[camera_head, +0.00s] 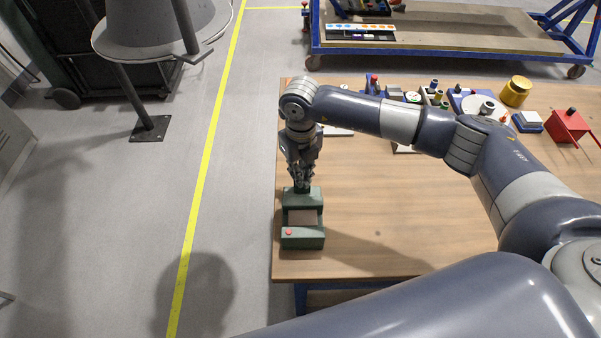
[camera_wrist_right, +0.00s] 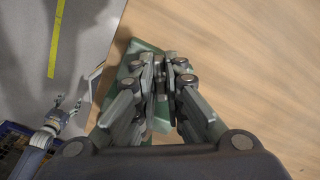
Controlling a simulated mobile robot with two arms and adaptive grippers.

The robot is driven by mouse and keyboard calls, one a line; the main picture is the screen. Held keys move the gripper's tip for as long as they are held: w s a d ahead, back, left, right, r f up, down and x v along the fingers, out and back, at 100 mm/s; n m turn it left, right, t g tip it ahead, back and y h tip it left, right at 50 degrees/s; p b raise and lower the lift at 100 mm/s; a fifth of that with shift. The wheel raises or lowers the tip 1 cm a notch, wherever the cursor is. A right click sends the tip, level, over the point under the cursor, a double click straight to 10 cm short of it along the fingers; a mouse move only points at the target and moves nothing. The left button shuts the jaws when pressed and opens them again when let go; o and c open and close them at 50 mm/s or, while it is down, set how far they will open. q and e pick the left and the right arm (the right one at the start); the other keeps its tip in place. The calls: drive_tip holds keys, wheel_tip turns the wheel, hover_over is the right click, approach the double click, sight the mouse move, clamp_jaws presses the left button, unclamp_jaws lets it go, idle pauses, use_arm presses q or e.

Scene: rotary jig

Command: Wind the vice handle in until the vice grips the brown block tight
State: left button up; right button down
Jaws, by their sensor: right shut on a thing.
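The green vice (camera_head: 303,241) stands at the left edge of the wooden table, with a red spot on its near end. The brown block (camera_head: 302,217) lies between its near and far jaws; I cannot tell whether both touch it. My right gripper (camera_head: 302,185) points down at the vice's far end and is shut on the vice handle, which its fingers mostly hide. In the right wrist view the fingers (camera_wrist_right: 168,72) close over the green vice body (camera_wrist_right: 135,62). My left gripper (camera_wrist_right: 69,106) shows small at the left of that view, off the table; its opening is unclear.
Several small items, a yellow cylinder (camera_head: 515,91) and a red box (camera_head: 567,128) stand along the table's back right. My right arm spans the table from the right. The table's (camera_head: 390,245) middle and front are clear. A blue-framed cart (camera_head: 440,47) stands behind.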

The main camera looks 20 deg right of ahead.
drive_tip(key=m+b, duration=0.2)
drive_tip(key=m, duration=0.2)
drive_tip(key=shift+d, duration=0.15)
drive_tip(key=shift+m+b, duration=0.9)
drive_tip(key=shift+m, duration=1.1)
drive_tip(key=shift+r, duration=0.1)
drive_tip(key=c, duration=1.7)
unclamp_jaws()
drive_tip(key=shift+s, duration=0.1)
wheel_tip(320, 180, up, 12)
